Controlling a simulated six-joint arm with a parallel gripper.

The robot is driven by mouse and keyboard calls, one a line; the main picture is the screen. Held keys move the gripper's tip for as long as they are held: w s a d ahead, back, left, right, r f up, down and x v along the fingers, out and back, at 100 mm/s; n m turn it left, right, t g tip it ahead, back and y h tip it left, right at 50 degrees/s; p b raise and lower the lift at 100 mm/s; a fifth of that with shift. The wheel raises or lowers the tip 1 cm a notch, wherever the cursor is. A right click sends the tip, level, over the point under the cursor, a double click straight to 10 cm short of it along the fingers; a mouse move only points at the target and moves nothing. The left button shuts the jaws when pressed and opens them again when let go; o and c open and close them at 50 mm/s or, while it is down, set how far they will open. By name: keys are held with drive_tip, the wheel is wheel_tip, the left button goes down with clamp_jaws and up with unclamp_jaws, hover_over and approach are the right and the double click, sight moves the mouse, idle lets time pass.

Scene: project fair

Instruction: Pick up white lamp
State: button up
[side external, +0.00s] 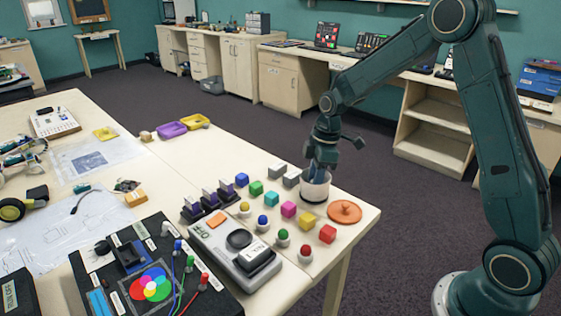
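I cannot pick out the white lamp for certain. A small whitish piece (165,229) stands at the back edge of the black board and may be it. Small domed lamps stand in a row left of the pot: yellow (245,208), blue (263,222), green (283,237) and red (305,252).
Several coloured cubes, such as a magenta one (288,209), stand between the lamps and the pot. An orange lid (344,212) lies right of the pot. A grey device (240,252) and the black board (150,285) fill the front.

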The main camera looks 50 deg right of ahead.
drive_tip(key=shift+c, duration=0.7)
drive_tip(key=shift+r, duration=0.15)
wheel_tip(320, 180, up, 20)
idle(0.8)
drive_tip(key=a+f+n, duration=0.1)
drive_tip(key=a+f, duration=0.2)
drive_tip(key=a, duration=0.5)
drive_tip(key=s+a+f+n, duration=0.1)
drive_tip(key=a+f, duration=0.2)
drive_tip(key=a, duration=0.6)
drive_tip(key=a+f+n+y, duration=0.1)
drive_tip(key=a+f, duration=0.2)
drive_tip(key=a, duration=0.5)
drive_tip(key=shift+s+a+f+t, duration=0.15)
drive_tip(key=shift+a+f+t, duration=0.05)
drive_tip(key=shift+a+t, duration=0.1)
drive_tip(key=shift+f, duration=0.15)
drive_tip(key=shift+f, duration=3.3)
